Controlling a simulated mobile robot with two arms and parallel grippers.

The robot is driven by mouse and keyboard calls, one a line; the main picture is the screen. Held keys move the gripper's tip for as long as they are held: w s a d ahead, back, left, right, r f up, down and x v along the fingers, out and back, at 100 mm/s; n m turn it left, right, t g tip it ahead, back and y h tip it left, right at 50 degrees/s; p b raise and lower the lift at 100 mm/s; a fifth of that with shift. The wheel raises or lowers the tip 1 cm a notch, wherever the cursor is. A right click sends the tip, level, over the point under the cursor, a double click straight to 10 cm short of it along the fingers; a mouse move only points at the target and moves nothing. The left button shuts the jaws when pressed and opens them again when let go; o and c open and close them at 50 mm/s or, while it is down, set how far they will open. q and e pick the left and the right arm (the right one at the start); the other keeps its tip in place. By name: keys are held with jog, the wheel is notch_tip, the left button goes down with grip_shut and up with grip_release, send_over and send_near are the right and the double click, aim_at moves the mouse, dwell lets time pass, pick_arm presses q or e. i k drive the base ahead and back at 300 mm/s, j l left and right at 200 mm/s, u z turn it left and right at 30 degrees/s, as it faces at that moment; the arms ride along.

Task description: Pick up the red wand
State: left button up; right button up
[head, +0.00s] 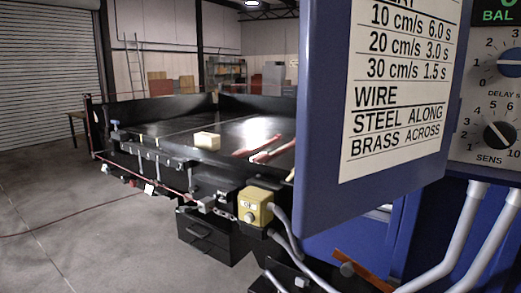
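A red, stick-like object (263,146), which may be the red wand, lies on the black conveyor bed (190,125), left of the big blue panel. A second reddish bar (278,151) lies close beside it, and its right end runs up to the panel's edge. At this distance I cannot tell whether they are one object or two. Neither of my grippers is in view.
The blue panel (318,130) with a printed speed chart hides the bed's right part. A yellow box (255,206) with a grey cable sticks out at the front. Open floor (70,225) lies at left.

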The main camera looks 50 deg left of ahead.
aim_at(243, 152)
jog(key=u, duration=1.65)
jog(key=i+j+z, duration=0.1)
jog(key=j+z, duration=0.55)
jog(key=z, duration=0.3)
